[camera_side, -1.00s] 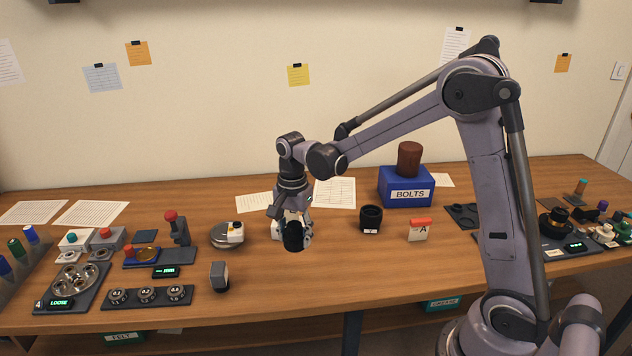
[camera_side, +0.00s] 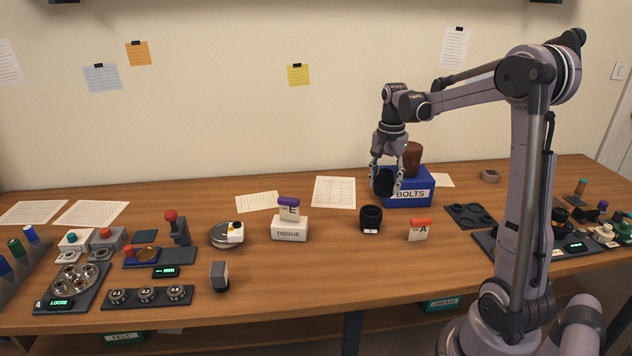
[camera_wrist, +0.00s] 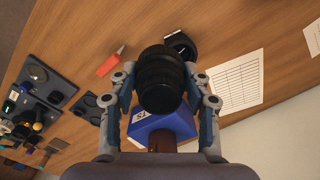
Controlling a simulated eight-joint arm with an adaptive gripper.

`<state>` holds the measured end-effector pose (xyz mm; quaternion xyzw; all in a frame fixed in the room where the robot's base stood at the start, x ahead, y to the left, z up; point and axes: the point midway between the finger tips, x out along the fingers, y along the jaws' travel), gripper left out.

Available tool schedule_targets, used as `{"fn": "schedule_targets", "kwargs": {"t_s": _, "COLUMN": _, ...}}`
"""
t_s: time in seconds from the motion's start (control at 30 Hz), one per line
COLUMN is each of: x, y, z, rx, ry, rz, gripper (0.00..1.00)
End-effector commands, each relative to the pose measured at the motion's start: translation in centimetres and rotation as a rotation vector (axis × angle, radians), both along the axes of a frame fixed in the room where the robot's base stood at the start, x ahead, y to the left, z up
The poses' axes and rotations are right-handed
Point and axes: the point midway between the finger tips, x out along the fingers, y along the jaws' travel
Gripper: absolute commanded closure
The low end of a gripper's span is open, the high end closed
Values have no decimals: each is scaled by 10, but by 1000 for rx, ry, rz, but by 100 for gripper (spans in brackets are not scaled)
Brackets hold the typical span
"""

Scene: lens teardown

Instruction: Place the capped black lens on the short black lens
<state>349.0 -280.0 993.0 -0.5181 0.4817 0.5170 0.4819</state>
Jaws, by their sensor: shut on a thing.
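My gripper (camera_side: 386,184) is shut on the capped black lens (camera_side: 382,182), a dark ribbed cylinder held in the air in front of the blue BOLTS box. In the wrist view this lens (camera_wrist: 161,78) fills the space between the fingers (camera_wrist: 160,100); I cannot make out its cap. In the wrist view the short lens (camera_wrist: 181,44) is partly hidden behind the held one. The two are apart.
The blue BOLTS box (camera_side: 412,193) with a brown cylinder on it stands close to my gripper.

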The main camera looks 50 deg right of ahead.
Motion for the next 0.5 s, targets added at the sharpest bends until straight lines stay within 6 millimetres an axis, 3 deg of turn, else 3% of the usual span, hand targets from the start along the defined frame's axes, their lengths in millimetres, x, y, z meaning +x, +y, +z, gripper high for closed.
{"fn": "schedule_targets", "kwargs": {"t_s": 0.1, "x": -29, "y": -33, "z": 9, "rx": 0, "ry": 0, "rz": -38, "gripper": 91}}
{"fn": "schedule_targets", "kwargs": {"t_s": 0.3, "x": -60, "y": -61, "z": 18, "rx": 0, "ry": -1, "rz": -67, "gripper": 91}}
{"fn": "schedule_targets", "kwargs": {"t_s": 0.4, "x": -64, "y": -66, "z": 19, "rx": 0, "ry": -1, "rz": -71, "gripper": 91}}
{"fn": "schedule_targets", "kwargs": {"t_s": 0.5, "x": -57, "y": -64, "z": 14, "rx": 0, "ry": -1, "rz": -70, "gripper": 91}}
